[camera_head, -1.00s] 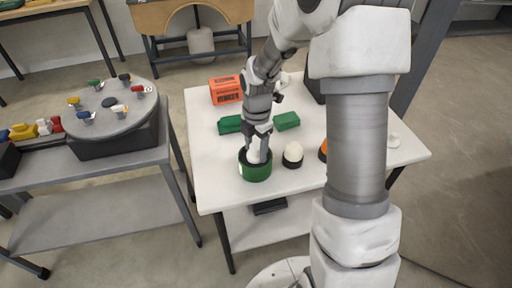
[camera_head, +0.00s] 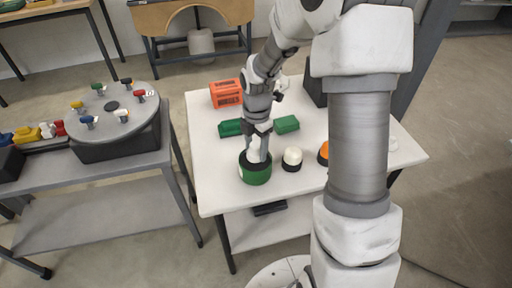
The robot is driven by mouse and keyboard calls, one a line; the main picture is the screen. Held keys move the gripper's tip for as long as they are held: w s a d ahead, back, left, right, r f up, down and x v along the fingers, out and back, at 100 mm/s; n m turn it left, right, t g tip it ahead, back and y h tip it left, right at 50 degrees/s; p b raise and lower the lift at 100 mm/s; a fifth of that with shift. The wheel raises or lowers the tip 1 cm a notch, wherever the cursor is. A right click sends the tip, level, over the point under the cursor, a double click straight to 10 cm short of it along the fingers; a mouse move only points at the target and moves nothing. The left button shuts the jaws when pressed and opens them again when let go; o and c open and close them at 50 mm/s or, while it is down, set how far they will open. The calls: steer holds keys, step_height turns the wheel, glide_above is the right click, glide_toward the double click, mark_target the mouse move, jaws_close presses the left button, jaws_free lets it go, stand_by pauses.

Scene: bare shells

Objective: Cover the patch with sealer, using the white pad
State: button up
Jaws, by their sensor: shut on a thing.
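My gripper (camera_head: 257,147) points down at the white table (camera_head: 225,190) and is shut on a small white thing (camera_head: 254,156), probably the white pad. The white thing is at the mouth of a round green pot (camera_head: 256,174) with a dark rim; its lower part and the pot's inside are hidden. A white-topped round piece with a dark base (camera_head: 292,158) stands just right of the pot. An orange-topped piece (camera_head: 323,153) stands further right, partly behind my arm. I cannot make out the patch.
Green blocks (camera_head: 287,124) lie behind the pot, one each side of my gripper. An orange box (camera_head: 226,93) stands at the back left. A grey bench (camera_head: 90,210) on the left carries a round disc (camera_head: 112,106) with coloured knobs. The table's front left is clear.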

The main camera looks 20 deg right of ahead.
mark_target(256, 144)
steer(key=shift+r+p, duration=1.85)
steer(key=shift+r, duration=0.6)
steer(key=shift+f, duration=0.1)
